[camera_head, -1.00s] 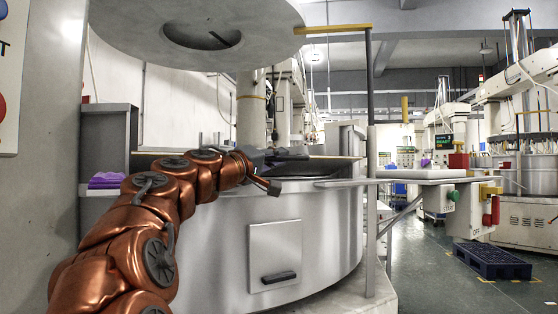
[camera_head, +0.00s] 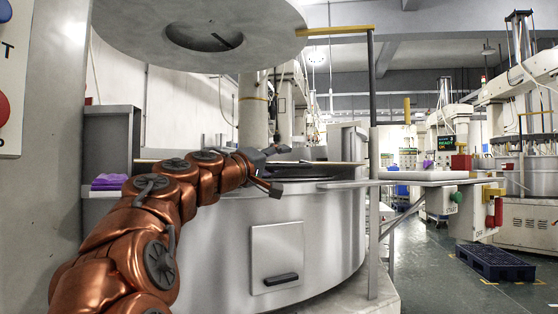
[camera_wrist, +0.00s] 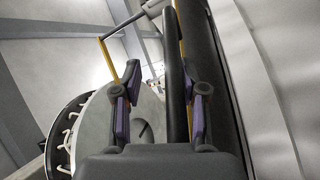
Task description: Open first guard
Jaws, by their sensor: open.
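My gripper (camera_head: 280,170) is at the near rim of the large round grey machine tub (camera_head: 312,235), its fingers spread apart. In the wrist view my gripper (camera_wrist: 162,105) is open, with purple pads facing each other. A dark bar (camera_wrist: 176,75) runs lengthwise between the fingers, nearer the right one; I cannot tell whether it touches. A thin yellow-edged strip (camera_head: 347,163) lies along the tub's top and may be part of the guard. A yellow strip (camera_wrist: 182,45) also shows behind the dark bar. Which part is the first guard is not clear.
A grey round plate (camera_head: 130,35) hangs above the tub. A grey post (camera_head: 373,210) with a yellow arm (camera_head: 335,30) stands to its right, beside a shelf with a button box (camera_head: 462,205). A dark pallet (camera_head: 492,262) lies on the floor at the right.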

